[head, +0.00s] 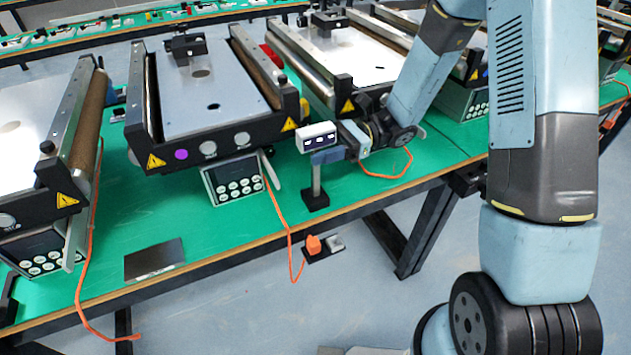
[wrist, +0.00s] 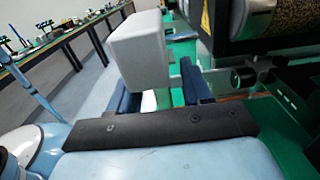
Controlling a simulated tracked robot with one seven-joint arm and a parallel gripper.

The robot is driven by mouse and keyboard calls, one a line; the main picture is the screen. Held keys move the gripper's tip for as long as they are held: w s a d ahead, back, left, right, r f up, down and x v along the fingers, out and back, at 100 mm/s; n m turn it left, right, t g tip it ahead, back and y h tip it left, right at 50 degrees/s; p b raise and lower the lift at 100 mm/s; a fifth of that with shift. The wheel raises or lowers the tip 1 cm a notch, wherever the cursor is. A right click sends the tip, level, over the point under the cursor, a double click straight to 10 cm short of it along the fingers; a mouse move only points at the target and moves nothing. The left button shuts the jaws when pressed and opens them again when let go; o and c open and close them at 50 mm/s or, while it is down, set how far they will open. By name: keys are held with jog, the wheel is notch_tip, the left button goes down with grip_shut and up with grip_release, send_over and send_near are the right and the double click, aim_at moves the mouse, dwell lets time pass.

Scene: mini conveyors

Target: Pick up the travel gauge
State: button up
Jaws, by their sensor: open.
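The travel gauge appears to be the small white box with dark display windows (head: 317,137), upright near the table's front edge in the head view. A grey post on a black base (head: 316,198) stands below it. In the wrist view the gauge is a plain grey-white block (wrist: 138,50) close in front of the camera, seen from behind. My gripper (head: 326,157) reaches in from the right, just under the box. In the wrist view its dark blue fingers (wrist: 163,92) are apart, with the block above the left one. Whether either finger touches the gauge or post is hidden.
A mini conveyor (head: 207,105) with a keypad box (head: 234,180) stands left of my gripper; its roller end is close at upper right in the wrist view. Another conveyor (head: 333,60) is behind. Orange cables cross the green table (head: 225,225). A dark plate (head: 154,260) lies at front left.

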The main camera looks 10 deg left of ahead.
jog(key=shift+s+a, duration=0.2)
jog(key=shift+a, duration=0.15)
grip_shut()
dwell(1.2)
